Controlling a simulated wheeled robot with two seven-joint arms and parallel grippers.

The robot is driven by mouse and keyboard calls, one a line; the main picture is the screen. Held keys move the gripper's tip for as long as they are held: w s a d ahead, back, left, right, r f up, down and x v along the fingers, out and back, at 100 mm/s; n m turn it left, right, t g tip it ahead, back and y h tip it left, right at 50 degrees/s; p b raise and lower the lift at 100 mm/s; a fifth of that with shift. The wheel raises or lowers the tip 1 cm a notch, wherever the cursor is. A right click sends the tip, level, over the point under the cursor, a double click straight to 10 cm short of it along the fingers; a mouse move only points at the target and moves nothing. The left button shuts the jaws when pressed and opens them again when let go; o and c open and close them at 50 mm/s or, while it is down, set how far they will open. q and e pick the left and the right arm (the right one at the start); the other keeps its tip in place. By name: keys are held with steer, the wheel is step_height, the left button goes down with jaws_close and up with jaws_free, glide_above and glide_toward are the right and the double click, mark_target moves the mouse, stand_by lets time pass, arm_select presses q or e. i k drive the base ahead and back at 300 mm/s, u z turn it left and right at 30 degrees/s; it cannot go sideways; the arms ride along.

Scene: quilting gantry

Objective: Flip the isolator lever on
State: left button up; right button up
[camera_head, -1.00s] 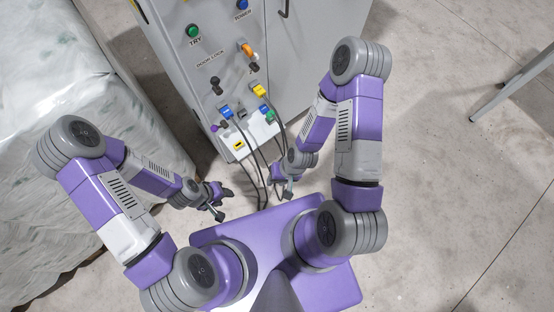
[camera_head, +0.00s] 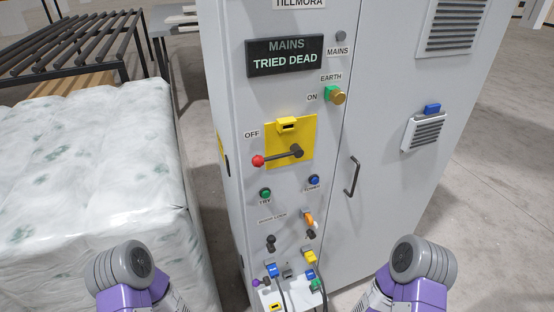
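The isolator lever (camera_head: 280,157) is a dark handle with a red knob (camera_head: 258,161), on a yellow plate (camera_head: 304,128) on the grey cabinet's front. It points left, its knob below the OFF label (camera_head: 252,133). A yellow block (camera_head: 287,125) sits at the plate's top. The ON label (camera_head: 312,97) is above right, beside a green and brass EARTH fitting (camera_head: 336,96). The display (camera_head: 285,56) reads MAINS TRIED DEAD. Both my arms show only at the bottom edge; neither gripper is in view.
A wrapped white bale (camera_head: 90,180) stands left of the cabinet (camera_head: 400,190). The cabinet has a door handle (camera_head: 352,176), a green TRY button (camera_head: 265,193), a blue button (camera_head: 314,180), and a lower panel with coloured plugs and cables (camera_head: 290,290). Floor is open to the right.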

mark_target(257, 160)
steer(key=u, duration=1.8)
steer(key=k, duration=0.9)
steer(key=z, duration=1.6)
steer(key=i, duration=0.5)
steer(key=z, duration=0.05)
